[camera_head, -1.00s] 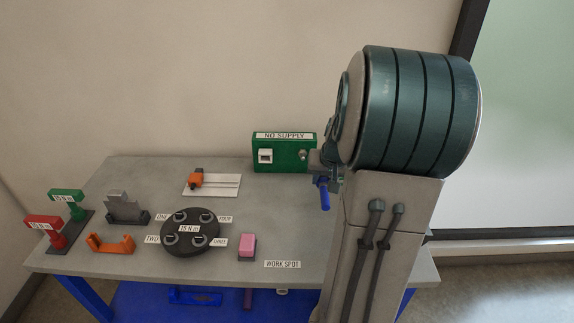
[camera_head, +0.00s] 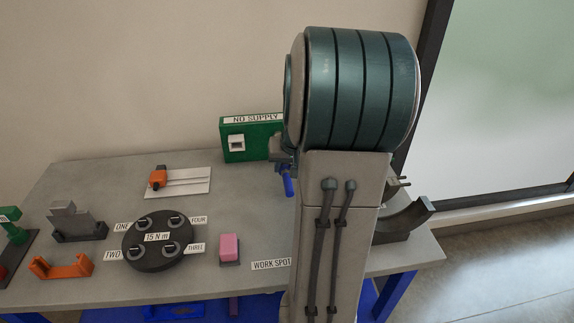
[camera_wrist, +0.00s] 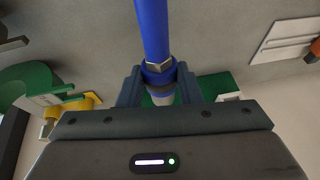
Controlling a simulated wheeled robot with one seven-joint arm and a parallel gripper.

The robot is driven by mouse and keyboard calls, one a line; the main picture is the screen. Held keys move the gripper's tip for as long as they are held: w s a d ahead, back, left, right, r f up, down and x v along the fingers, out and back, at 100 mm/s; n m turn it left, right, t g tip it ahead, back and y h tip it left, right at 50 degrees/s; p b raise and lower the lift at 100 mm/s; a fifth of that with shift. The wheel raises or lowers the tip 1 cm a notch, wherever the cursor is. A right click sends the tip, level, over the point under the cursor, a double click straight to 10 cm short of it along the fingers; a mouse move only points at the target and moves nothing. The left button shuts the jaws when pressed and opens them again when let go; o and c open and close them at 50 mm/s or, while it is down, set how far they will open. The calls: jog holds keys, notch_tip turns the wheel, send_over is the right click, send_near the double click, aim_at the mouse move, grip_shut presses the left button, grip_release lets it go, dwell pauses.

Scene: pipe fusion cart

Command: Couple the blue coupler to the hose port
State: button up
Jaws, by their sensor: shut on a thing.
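My gripper (camera_wrist: 159,88) is shut on the blue coupler (camera_wrist: 152,30), a blue tube with a metal nut and collar between the fingers. In the head view the blue coupler (camera_head: 287,182) hangs below my gripper, tilted, just left of my arm. The green box (camera_head: 232,155) labelled NO SUPPLY stands at the table's back edge, with a white square fitting on its front. Its right end, where the hose port is, is hidden behind my arm and gripper. In the wrist view the green box (camera_wrist: 214,84) shows partly behind my fingers. I cannot tell how far the coupler is from the port.
A black disc (camera_head: 158,260) labelled 15 N m, a pink block (camera_head: 229,248), an orange bracket (camera_head: 62,268) and a grey clamp (camera_head: 78,222) stand on the table. An orange tool (camera_head: 158,178) lies on a white plate. A dark curved cradle (camera_head: 412,217) is right of my arm.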

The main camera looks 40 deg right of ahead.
jog(key=shift+w+d, duration=0.15)
jog(key=shift+w, duration=0.25)
jog(key=shift+w+d+p, duration=0.2)
jog(key=shift+w+d, duration=0.45)
jog(key=shift+w, duration=0.3)
jog(key=shift+w+d+p, duration=0.15)
jog(key=shift+w+d, duration=0.45)
jog(key=shift+w, duration=0.35)
jog(key=shift+b, duration=0.3)
jog(key=shift+w+d, duration=0.1)
jog(key=shift+w, duration=0.1)
jog(key=shift+w+d, duration=0.2)
jog(key=shift+w, duration=0.1)
jog(key=shift+w+d+p, duration=0.25)
jog(key=shift+w+d, duration=0.15)
jog(key=shift+w, duration=0.25)
jog(key=shift+w+d+p, duration=0.25)
jog(key=shift+w+d, duration=0.1)
jog(key=shift+w, duration=0.25)
